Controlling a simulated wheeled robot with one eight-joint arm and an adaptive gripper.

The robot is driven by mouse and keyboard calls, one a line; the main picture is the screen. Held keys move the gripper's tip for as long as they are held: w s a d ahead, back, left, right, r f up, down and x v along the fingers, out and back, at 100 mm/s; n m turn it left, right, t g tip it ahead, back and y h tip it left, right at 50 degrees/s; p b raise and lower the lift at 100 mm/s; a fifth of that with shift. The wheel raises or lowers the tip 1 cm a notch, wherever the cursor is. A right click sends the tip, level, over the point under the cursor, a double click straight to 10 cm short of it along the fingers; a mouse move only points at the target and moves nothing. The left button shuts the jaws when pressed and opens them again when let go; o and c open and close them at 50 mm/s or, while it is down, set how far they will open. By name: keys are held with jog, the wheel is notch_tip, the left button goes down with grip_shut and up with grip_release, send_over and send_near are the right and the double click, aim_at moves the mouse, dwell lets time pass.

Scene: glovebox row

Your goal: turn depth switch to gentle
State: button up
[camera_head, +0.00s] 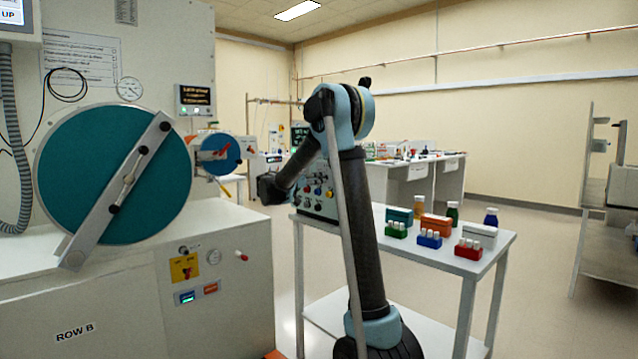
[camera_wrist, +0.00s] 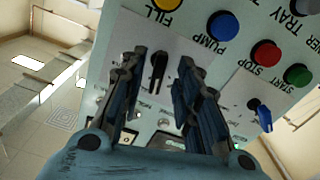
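A pale control panel (camera_wrist: 205,50) fills much of the wrist view, with its lettering upside down. A black lever-shaped switch (camera_wrist: 159,66) stands on a white plate, between the fingertips of my gripper (camera_wrist: 160,78) in the picture. The fingers are spread, with a gap on both sides of the switch. Its pointer runs nearly up and down in the picture. A blue-handled switch (camera_wrist: 263,114) sits further right on another plate. The small labels are too blurred to tell which is the depth switch. In the head view the arm reaches in front of the panel (camera_head: 320,200).
The panel also carries a blue PUMP button (camera_wrist: 222,26), a red STOP button (camera_wrist: 266,53) and a green START button (camera_wrist: 298,75). A white table (camera_head: 440,262) with bottles and racks stands right of my arm. A glovebox (camera_head: 100,285) with a teal door is at left.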

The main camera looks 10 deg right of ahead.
grip_shut()
jog(key=shift+a+n, duration=0.1)
jog(key=shift+n, duration=0.6)
grip_release()
jog(key=shift+w, duration=0.1)
